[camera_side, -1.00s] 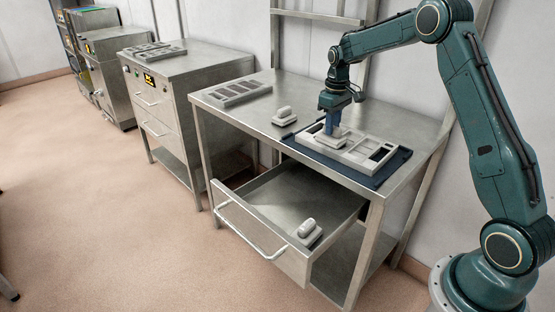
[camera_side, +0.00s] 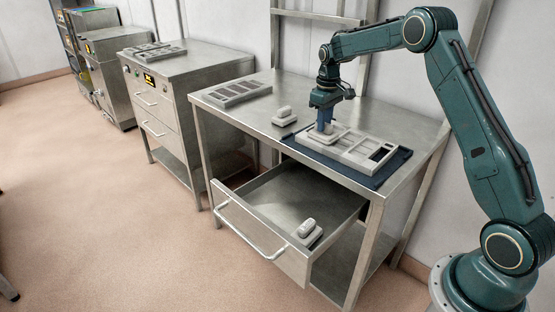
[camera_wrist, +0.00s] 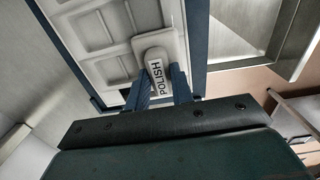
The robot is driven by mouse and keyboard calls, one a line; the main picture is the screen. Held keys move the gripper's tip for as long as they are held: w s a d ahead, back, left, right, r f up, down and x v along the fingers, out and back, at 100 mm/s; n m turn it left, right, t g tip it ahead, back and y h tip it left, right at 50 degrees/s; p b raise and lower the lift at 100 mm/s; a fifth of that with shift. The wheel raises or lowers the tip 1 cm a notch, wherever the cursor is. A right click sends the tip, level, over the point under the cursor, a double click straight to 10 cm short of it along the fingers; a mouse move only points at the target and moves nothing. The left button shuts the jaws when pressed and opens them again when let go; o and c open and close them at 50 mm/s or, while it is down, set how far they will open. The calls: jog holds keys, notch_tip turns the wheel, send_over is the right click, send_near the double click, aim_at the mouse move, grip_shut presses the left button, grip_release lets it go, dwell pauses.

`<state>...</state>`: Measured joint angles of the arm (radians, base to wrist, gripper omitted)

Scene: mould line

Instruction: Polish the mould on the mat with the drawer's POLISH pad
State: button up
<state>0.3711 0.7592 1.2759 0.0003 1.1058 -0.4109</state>
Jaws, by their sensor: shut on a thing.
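The mould (camera_side: 352,150), a pale grey block with rectangular cavities, lies on the dark blue mat (camera_side: 391,174) on the steel table. My gripper (camera_side: 324,128) is shut on a pale pad (camera_wrist: 141,45) whose handle reads POLISH in the wrist view. The pad (camera_side: 318,137) is over the left end of the mould and looks to rest on it. In the wrist view my gripper (camera_wrist: 164,84) has one blue finger on each side of the handle. The mould (camera_wrist: 92,32) shows beside and beyond the pad there. The cavities under the pad are hidden.
The drawer (camera_side: 262,208) stands open below the table, with another pad (camera_side: 307,231) near its front right. A further pad (camera_side: 284,116) stands on the table left of the mat. A second mould (camera_side: 238,93) lies at the table's far left. Cabinets stand farther left.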

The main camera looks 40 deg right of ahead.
jog(key=shift+s, duration=0.1)
jog(key=shift+s, duration=1.4)
jog(key=shift+s, duration=0.1)
jog(key=shift+s+d, duration=0.1)
jog(key=shift+s, duration=1.3)
jog(key=shift+s, duration=0.2)
jog(key=shift+s, duration=1.3)
jog(key=shift+s+d, duration=0.1)
jog(key=shift+s, duration=1.4)
